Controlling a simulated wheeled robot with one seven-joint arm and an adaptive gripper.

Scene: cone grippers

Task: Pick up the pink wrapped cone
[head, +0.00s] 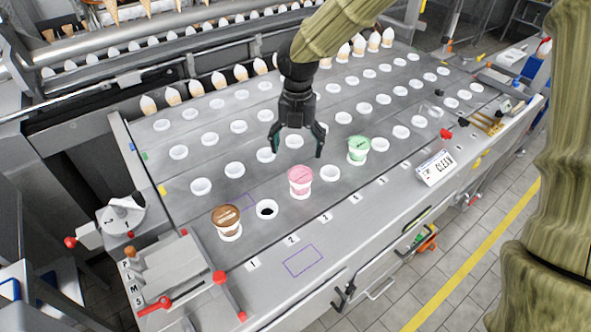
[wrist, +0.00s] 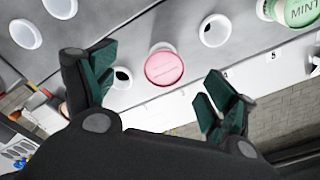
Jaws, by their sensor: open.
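The pink wrapped cone (head: 300,181) stands upright in a holder near the front edge of the metal table, with a pink lid and a pale lower part. In the wrist view its round pink lid (wrist: 164,67) lies beyond the gap between my fingers. My gripper (head: 296,148) is open and empty, above the table and a little behind the pink cone in the head view. In the wrist view the dark green fingertips (wrist: 155,85) are spread wide, and nothing is between them.
A brown-lidded cone (head: 227,221) stands to the left and a green mint cone (head: 358,149) to the right. An empty holder (head: 266,210) is between the brown and pink ones. Rows of white holders and cones fill the table. A CLEAN sign (head: 436,168) stands at the right edge.

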